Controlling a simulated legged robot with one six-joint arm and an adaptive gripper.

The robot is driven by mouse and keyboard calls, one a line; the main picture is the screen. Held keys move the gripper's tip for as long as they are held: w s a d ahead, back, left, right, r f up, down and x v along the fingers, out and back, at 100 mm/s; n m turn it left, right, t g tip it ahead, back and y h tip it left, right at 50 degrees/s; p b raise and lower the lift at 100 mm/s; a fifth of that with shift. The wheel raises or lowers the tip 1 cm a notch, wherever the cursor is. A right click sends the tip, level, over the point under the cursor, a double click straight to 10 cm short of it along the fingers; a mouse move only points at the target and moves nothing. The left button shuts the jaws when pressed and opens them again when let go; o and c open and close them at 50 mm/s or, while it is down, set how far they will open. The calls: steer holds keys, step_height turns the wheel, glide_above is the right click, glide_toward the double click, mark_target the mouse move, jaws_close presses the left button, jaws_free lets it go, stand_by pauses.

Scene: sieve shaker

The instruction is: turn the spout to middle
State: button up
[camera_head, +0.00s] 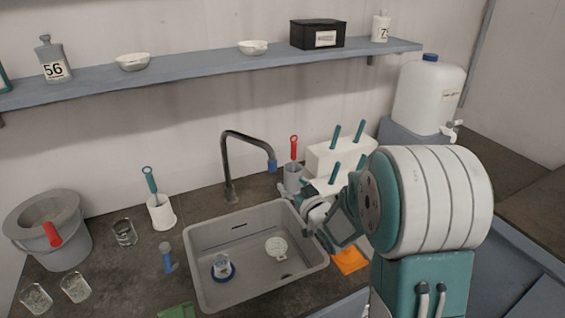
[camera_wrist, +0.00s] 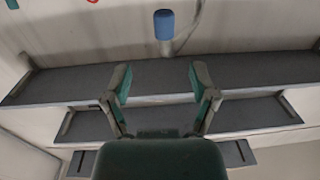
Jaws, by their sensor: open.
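The spout (camera_head: 245,136) is a thin dark arched tube rising behind the sink (camera_head: 205,272). It curves to the right, and its blue tip (camera_head: 271,165) hangs near the sink's back right corner. My gripper (camera_head: 287,190) is just below and right of the tip in the head view, partly lost against a grey cup and my arm. In the wrist view, my gripper (camera_wrist: 158,75) is open with nothing between its fingers. The blue tip (camera_wrist: 164,24) shows beyond the fingertips, roughly centred between them and apart from them.
The sink holds a blue-based vessel (camera_head: 222,268) and a white strainer (camera_head: 276,247). A grey cup (camera_head: 293,178) with a red-handled tool and a white rack (camera_head: 341,158) stand close to my gripper. A shelf (camera_head: 190,72) runs above. Space left of the spout is open.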

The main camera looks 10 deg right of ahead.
mark_target(276, 167)
steer(key=w+a, duration=0.1)
steer(key=w, duration=0.1)
steer(key=w+a, duration=0.1)
steer(key=w, duration=0.1)
steer(key=shift+w+a, duration=0.1)
steer(key=shift+a, duration=0.05)
steer(key=x, duration=0.4)
steer(key=d+x, duration=0.1)
steer(key=x, duration=0.1)
steer(key=shift+w, duration=0.25)
steer(key=shift+a, duration=0.35)
steer(key=shift+d, duration=0.2)
jaws_close()
